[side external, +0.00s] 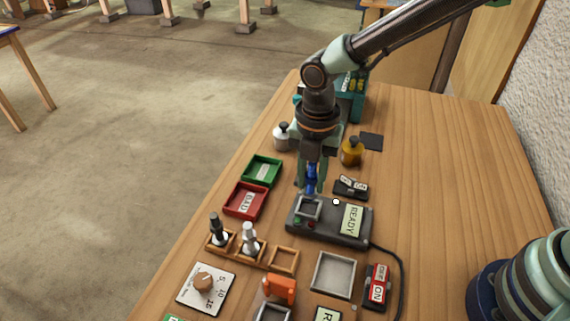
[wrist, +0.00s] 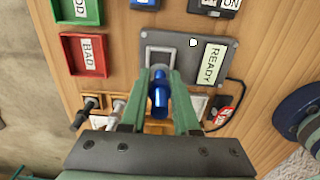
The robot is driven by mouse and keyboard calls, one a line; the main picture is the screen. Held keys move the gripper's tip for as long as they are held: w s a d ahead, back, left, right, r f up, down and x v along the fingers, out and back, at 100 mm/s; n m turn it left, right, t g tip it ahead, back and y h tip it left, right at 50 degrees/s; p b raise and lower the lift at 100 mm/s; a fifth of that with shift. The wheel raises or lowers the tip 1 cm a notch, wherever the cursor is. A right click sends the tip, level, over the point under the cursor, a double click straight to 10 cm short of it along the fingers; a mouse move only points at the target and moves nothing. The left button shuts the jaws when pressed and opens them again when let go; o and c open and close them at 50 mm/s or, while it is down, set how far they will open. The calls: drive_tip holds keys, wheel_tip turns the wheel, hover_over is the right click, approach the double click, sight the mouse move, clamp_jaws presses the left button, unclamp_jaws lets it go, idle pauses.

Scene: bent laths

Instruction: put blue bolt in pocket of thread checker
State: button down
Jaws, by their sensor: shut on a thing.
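My gripper (side external: 312,180) is shut on the blue bolt (side external: 312,176) and holds it upright just beyond the thread checker. The bolt also shows between the fingers in the wrist view (wrist: 160,92). The thread checker (side external: 335,232) is a dark grey box with a READY label and a white lamp. Its pocket (side external: 298,210), a light square frame, is at its left end. In the wrist view the pocket (wrist: 150,54) lies just above the bolt head and looks empty. I cannot tell the exact gap between bolt and pocket.
A green tray (side external: 262,170) and a red BAD tray (side external: 245,201) lie left. A wooden rack (side external: 233,243) holds a black and a white bolt, with one empty cell. A dial card (side external: 206,289), a grey tray (side external: 334,273), a red ON switch (side external: 378,287) and bottles stand around. A cable runs right.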

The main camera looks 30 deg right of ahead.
sight(310, 194)
drive_tip(key=shift+f, duration=2.1)
drive_tip(key=shift+f, duration=0.15)
drive_tip(key=c, duration=0.7)
unclamp_jaws()
drive_tip(key=shift+o, duration=0.2)
